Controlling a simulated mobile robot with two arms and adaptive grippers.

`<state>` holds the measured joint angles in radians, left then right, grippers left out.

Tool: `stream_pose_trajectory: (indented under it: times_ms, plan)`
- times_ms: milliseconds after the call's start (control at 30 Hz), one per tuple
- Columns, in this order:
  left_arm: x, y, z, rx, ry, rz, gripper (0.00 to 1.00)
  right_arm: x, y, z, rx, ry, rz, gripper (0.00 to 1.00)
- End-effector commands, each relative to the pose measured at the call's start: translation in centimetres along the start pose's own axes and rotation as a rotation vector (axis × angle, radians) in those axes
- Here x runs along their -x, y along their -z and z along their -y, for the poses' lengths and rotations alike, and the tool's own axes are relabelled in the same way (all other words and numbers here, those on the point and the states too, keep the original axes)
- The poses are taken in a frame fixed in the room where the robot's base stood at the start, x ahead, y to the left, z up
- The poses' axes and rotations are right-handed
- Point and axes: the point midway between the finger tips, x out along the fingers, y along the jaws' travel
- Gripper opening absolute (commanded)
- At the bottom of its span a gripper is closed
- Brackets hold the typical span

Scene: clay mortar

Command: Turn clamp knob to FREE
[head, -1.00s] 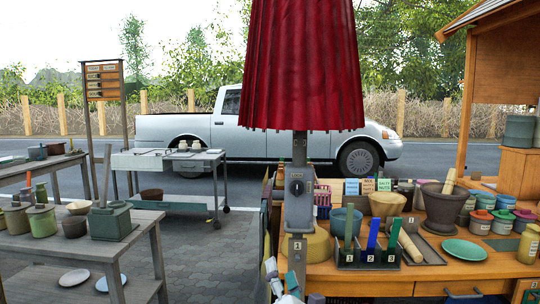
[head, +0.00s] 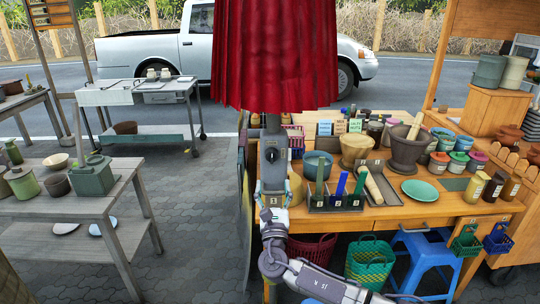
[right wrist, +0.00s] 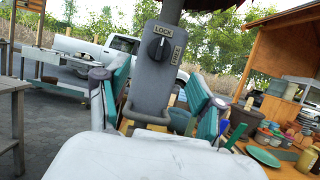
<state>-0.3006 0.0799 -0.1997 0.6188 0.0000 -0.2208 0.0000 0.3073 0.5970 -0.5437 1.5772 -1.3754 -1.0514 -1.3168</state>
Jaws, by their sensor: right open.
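The clamp knob (head: 271,154) is a round black knob on a grey box on the post under the red umbrella. The right wrist view shows the knob (right wrist: 159,49) close, with a LOCK label (right wrist: 163,29) above it and a FREE label (right wrist: 177,54) at its right. A pale mark on the knob points up toward LOCK. My right gripper (head: 274,191) is in front of the post, just below the knob. Its teal-padded fingers (right wrist: 162,100) are apart, one on each side of the post in the picture, not closed on the knob. My left gripper is out of view.
The wooden counter (head: 420,211) right of the post carries a tool tray, mortar (head: 408,150), green plate (head: 419,190) and jars. A blue stool (head: 425,250) and baskets stand below. A grey table (head: 120,178) is at left, with open paving between.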

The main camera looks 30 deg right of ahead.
Motion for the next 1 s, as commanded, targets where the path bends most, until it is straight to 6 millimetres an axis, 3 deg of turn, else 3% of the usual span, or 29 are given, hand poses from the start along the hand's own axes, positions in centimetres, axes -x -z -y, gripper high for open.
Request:
stream_pose_trajectory:
  times_ms: [200, 433, 600, 900, 1000]
  plan:
    - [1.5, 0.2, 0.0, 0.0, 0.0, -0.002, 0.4, -5.1, -0.4, 0.0, -0.001, 0.002, 0.001, 0.67]
    - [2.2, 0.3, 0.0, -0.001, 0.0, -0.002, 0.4, -8.6, -0.2, -0.1, -0.003, 0.001, 0.0, 0.67]
    - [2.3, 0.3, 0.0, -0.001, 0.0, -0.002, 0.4, -9.7, -0.1, -0.1, -0.002, 0.0, -0.001, 0.67]
    - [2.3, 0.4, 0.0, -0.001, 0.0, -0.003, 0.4, -9.8, 0.0, 0.0, -0.004, -0.001, -0.001, 0.67]
    - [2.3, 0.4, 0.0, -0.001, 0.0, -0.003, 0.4, -9.8, 0.0, 0.0, -0.004, -0.001, -0.001, 0.5]
